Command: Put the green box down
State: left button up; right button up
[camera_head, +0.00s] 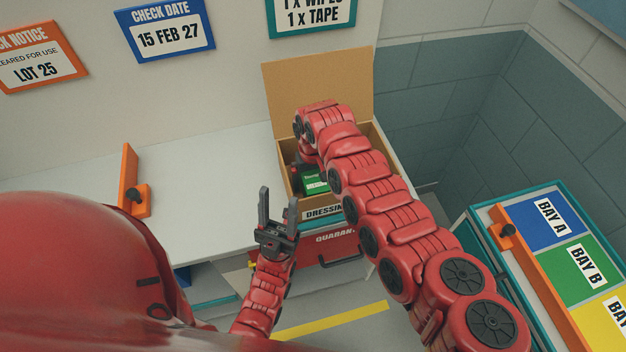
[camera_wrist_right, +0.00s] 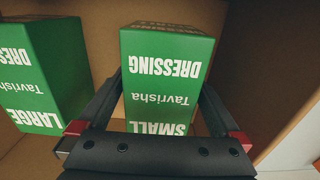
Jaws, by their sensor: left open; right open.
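A green box labelled SMALL DRESSING (camera_wrist_right: 160,85) stands inside an open cardboard carton (camera_head: 318,75) in the right wrist view. My right gripper (camera_wrist_right: 162,92) is open, with one finger on each side of this box; I cannot tell whether they touch it. A second green box, labelled LARGE DRESSING (camera_wrist_right: 42,70), is to its left. In the head view my right arm reaches into the carton and hides most of that gripper; one green box (camera_head: 315,182) shows there. My left gripper (camera_head: 278,200) is open and empty, in front of the carton.
The carton stands at the right end of a white counter (camera_head: 200,215), whose middle is clear. An orange bracket (camera_head: 131,180) stands on its left. A red drawer marked QUARAN (camera_head: 340,248) is below. At right is a surface with coloured bays (camera_head: 575,275).

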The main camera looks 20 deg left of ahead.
aim_at(313, 174)
jog(key=shift+r, duration=0.2)
jog(key=shift+a+r, duration=0.1)
jog(key=shift+r, duration=0.2)
notch_tip(313, 174, up, 10)
jog(key=b, duration=0.4)
jog(key=shift+w, duration=0.1)
jog(key=shift+r+b, duration=0.35)
jog(key=shift+r, duration=0.3)
